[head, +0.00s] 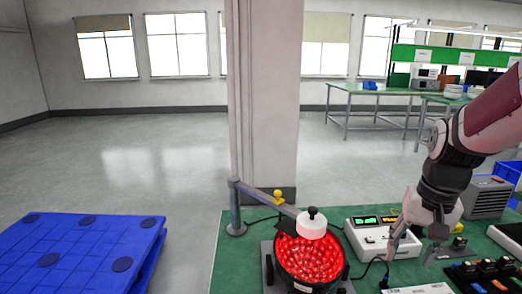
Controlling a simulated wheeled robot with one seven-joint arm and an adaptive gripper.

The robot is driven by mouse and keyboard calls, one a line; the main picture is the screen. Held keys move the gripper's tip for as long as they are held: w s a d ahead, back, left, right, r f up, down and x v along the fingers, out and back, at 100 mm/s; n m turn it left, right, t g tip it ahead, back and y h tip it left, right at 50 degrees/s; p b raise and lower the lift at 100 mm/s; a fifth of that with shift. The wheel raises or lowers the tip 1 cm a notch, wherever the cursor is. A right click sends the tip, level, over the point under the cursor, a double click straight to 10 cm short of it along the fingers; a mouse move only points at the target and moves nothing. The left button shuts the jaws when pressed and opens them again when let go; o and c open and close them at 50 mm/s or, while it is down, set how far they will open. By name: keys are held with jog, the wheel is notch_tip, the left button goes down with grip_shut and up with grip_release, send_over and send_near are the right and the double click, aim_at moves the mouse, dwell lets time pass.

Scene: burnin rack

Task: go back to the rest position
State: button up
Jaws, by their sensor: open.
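My gripper (408,249) hangs at the right of the head view, fingers pointing down and spread apart, with nothing seen between them. It is over the green-topped bench (232,262), in front of a white instrument (362,236) with lit green and yellow displays. Whether the fingertips touch anything below cannot be told.
A round black bowl of red pieces (310,262) with a white cap on an arm stands left of my gripper. Dark modules (484,272) and a grey ribbed box (487,197) are at the right. A blue pallet (75,250) lies at left; the floor behind is clear.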

jog(key=s+a+r+n+t, duration=0.1)
jog(key=s+a+r, duration=0.3)
jog(key=s, duration=0.5)
jog(key=s+a+r+n+t, duration=0.1)
jog(key=s+a+r+n, duration=0.2)
jog(key=s+a, duration=0.4)
jog(key=shift+s+a+r+n+t+p, duration=0.15)
jog(key=shift+s+r+n+t+p, duration=0.35)
jog(key=shift+s, duration=0.45)
jog(key=shift+w, duration=0.1)
dwell(0.4)
